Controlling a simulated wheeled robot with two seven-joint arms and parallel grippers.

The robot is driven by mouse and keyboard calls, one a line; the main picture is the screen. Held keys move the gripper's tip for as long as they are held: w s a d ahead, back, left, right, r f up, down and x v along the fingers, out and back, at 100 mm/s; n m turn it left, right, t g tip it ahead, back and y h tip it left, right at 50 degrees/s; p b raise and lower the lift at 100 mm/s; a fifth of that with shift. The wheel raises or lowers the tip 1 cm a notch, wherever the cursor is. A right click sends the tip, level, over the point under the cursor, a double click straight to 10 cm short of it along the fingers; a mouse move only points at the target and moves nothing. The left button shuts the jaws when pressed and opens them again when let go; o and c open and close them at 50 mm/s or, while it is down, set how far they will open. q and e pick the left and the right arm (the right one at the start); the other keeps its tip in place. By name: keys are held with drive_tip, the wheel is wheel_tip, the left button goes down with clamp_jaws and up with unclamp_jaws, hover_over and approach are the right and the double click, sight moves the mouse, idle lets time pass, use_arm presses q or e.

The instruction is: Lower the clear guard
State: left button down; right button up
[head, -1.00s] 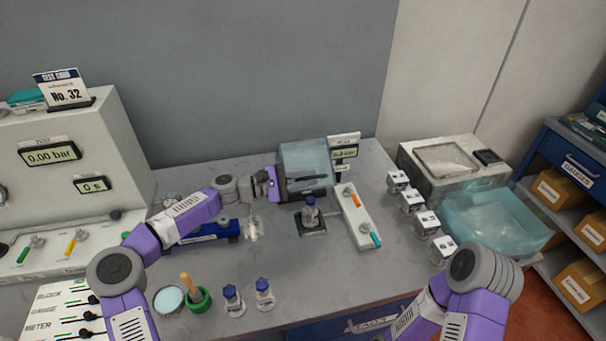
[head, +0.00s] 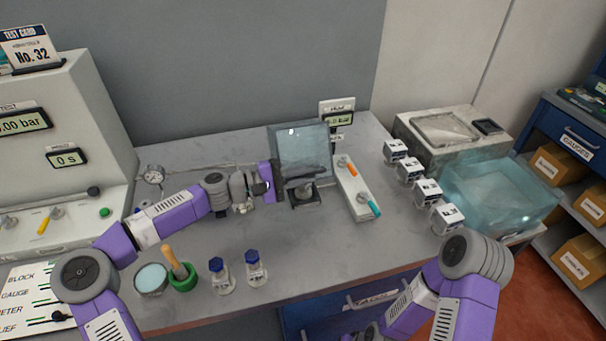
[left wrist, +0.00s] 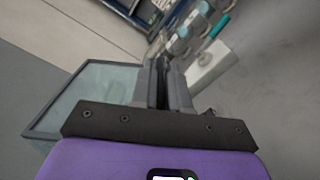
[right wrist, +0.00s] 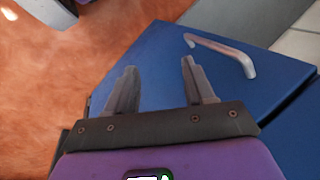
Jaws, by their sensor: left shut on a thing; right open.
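The clear guard (head: 302,148) is a pale, see-through panel with a dark frame, standing nearly upright at the back of the bench. In the left wrist view the guard (left wrist: 95,90) lies left of the nearly closed fingers (left wrist: 164,75); the grip itself is partly hidden. My right gripper (right wrist: 159,68) is open and empty, away from the guard.
A white block with orange and teal levers (head: 357,190) stands right of the guard. Several white cubes (head: 410,170) and a translucent blue bin (head: 500,190) are farther right. Two blue-capped bottles (head: 221,278) stand in front. A blue drawer unit (right wrist: 215,75) is below my right gripper.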

use_arm(q)
drive_tip(key=c, duration=1.2)
unclamp_jaws()
drive_tip(key=p+v, duration=0.1)
drive_tip(key=v, duration=0.6)
drive_tip(key=shift+a, duration=0.3)
drive_tip(key=shift+c, duration=0.3)
